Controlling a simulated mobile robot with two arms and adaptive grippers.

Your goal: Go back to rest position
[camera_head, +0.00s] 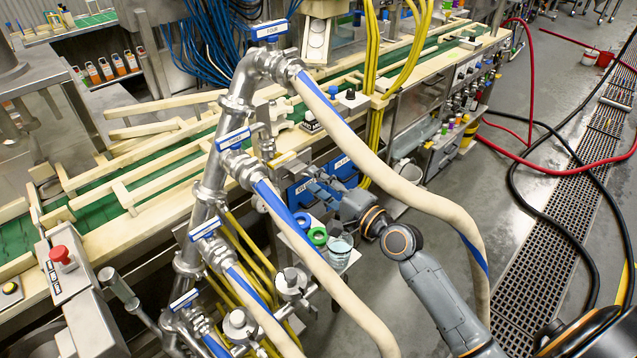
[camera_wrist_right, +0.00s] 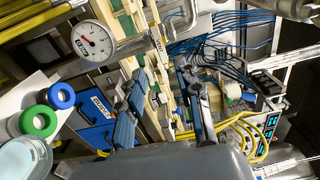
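My right arm comes in from the lower right in the head view. Its gripper (camera_head: 324,193) is beside the steel pipe manifold, partly behind a thick beige hose (camera_head: 400,185). In the right wrist view the two fingers of this gripper (camera_wrist_right: 163,108) stand well apart with nothing between them. The gripper is open and empty. My left gripper is in neither view.
Green-ringed (camera_head: 317,236) and blue-ringed (camera_head: 302,220) rolls and a clear container (camera_head: 339,252) stand close below the gripper. A pressure gauge (camera_wrist_right: 92,41) is near it in the wrist view. Valves (camera_head: 232,138) and hoses crowd the left; floor (camera_head: 500,220) lies open right.

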